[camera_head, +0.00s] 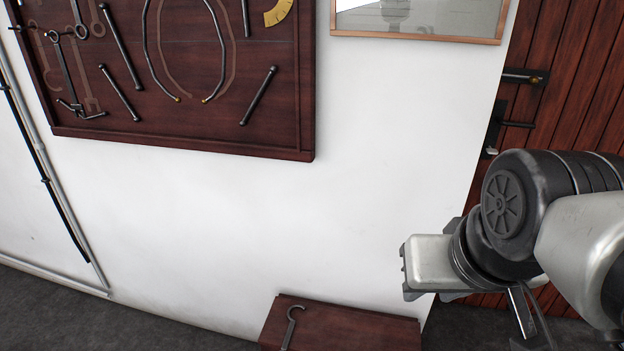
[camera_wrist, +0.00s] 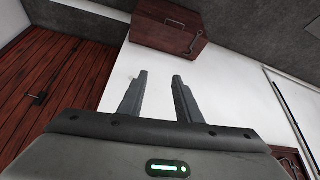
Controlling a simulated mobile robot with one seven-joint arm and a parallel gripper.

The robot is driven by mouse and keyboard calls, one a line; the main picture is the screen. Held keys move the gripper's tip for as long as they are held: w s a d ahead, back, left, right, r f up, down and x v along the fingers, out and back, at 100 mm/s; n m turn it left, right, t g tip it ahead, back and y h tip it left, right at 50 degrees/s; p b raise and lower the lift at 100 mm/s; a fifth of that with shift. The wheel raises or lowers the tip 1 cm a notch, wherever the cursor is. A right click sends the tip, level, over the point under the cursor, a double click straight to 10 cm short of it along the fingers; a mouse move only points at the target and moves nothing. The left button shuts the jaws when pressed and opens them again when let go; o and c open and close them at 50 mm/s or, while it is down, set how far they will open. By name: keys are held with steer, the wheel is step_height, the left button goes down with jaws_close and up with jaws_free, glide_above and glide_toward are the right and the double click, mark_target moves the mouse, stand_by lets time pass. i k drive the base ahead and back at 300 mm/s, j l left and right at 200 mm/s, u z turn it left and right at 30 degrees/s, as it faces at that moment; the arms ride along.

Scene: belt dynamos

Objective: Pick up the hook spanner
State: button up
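The hook spanner (camera_head: 291,327) is a slim metal tool with a curved hook at one end. It lies on top of a dark red-brown wooden box (camera_head: 350,326) at the bottom of the head view, near the box's left side. In the wrist view the spanner (camera_wrist: 195,42) shows on the box (camera_wrist: 150,33) at the top. My gripper (camera_wrist: 161,78) is open and empty in the wrist view, its two fingers apart. In the head view my arm is at the right, above and to the right of the box, apart from the spanner; the fingers are mostly hidden there.
A wooden tool board (camera_head: 200,140) with several spanners and bars hangs on the white wall (camera_head: 400,130). A framed picture or mirror (camera_head: 420,38) is at the top. A red plank door (camera_head: 560,100) with black handles is at the right. Pipes (camera_head: 50,190) run down the left wall.

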mark_target(290, 330)
steer(key=i+j+z, duration=0.1)
steer(key=j, duration=0.25)
steer(key=i+j, duration=0.2)
steer(key=j, duration=0.15)
steer(key=i+j+z, duration=0.15)
steer(key=j, duration=0.25)
steer(key=i+j, duration=0.1)
steer(key=j, duration=0.25)
steer(key=i+j+z, duration=0.15)
steer(key=j, duration=0.25)
steer(key=k, duration=0.05)
